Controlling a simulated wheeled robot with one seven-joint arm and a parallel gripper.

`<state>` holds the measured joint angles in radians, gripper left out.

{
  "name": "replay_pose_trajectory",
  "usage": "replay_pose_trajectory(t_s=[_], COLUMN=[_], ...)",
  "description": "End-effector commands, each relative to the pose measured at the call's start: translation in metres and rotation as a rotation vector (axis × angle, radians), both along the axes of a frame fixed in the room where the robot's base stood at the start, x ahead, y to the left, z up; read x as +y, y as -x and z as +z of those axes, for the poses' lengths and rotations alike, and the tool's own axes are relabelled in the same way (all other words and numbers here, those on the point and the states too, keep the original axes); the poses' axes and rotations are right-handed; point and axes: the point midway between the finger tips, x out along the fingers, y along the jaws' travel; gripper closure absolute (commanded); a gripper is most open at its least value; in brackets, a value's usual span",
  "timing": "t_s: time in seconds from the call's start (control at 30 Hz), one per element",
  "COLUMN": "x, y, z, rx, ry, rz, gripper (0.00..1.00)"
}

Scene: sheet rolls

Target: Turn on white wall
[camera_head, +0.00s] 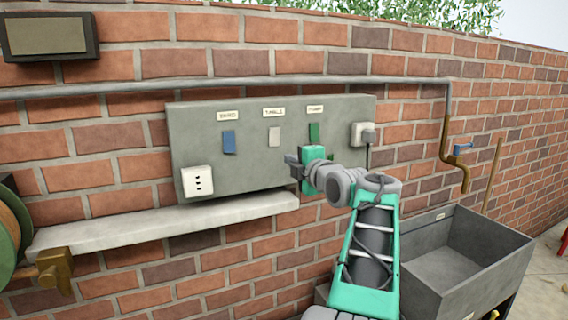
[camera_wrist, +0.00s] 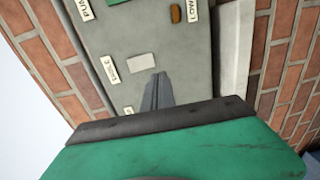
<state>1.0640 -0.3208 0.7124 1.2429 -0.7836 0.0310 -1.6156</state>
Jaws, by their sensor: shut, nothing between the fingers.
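A grey panel (camera_head: 255,172) on the brick wall carries a blue switch (camera_head: 229,142), a white switch (camera_head: 274,135) and a green switch (camera_head: 314,132) in a row, each under a small label. My gripper (camera_head: 291,160) is shut and empty, in front of the panel, below and slightly right of the white switch. The white switch's position, on or off, is unclear.
A white socket (camera_head: 197,182) is at the panel's lower left and a plug (camera_head: 363,134) at its right. A pale ledge (camera_head: 160,222) runs below. A pipe (camera_head: 220,84) crosses above. A grey basin (camera_head: 447,262) stands at right. A small brown part (camera_wrist: 177,14) shows on the panel.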

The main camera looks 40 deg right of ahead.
Motion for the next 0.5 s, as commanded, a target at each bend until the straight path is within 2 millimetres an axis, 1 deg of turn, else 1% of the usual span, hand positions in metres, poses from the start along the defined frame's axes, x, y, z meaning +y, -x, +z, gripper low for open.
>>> replay_pose_trajectory(t_s=[0.03,0.1,0.2,0.3,0.5], x=[0.0,0.003,0.007,0.009,0.011], y=[0.013,0.025,0.035,0.039,0.038], z=[-0.004,-0.005,-0.005,-0.005,-0.004], rx=[-0.001,0.0,0.0,0.0,0.0], ry=[0.002,0.002,0.0,0.0,0.0], rz=[-0.008,-0.008,-0.006,-0.003,0.0], gripper=[1.0,1.0,1.0,1.0,1.0])
